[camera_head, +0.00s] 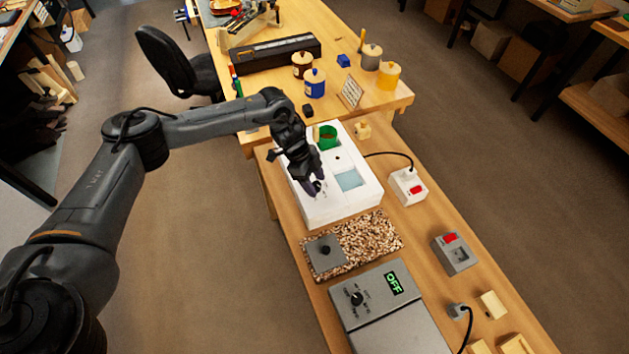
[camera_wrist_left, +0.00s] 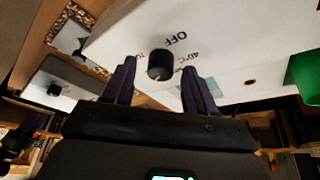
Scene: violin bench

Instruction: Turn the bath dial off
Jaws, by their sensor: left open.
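The white bath (camera_head: 345,205) stands on the wooden bench and has a square of blue water in its top. Its black dial (camera_wrist_left: 160,64) shows in the left wrist view, with the labels "OFF" and "40°C" printed around it. I cannot tell which label the dial points to. My left gripper (camera_head: 316,189) is over the bath's left side and hides most of the dial in the head view. In the left wrist view the gripper (camera_wrist_left: 158,82) is open, with the dial showing between its two fingertips. I cannot tell whether they touch it. My right gripper is not in view.
A green cup (camera_head: 326,137) sits at the bath's far end. A speckled mat (camera_head: 370,240) bears a grey plate with a black knob. A grey unit (camera_head: 375,290) with its own knob shows "OFF". A white switch box (camera_head: 408,187) with a red switch is to the right.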

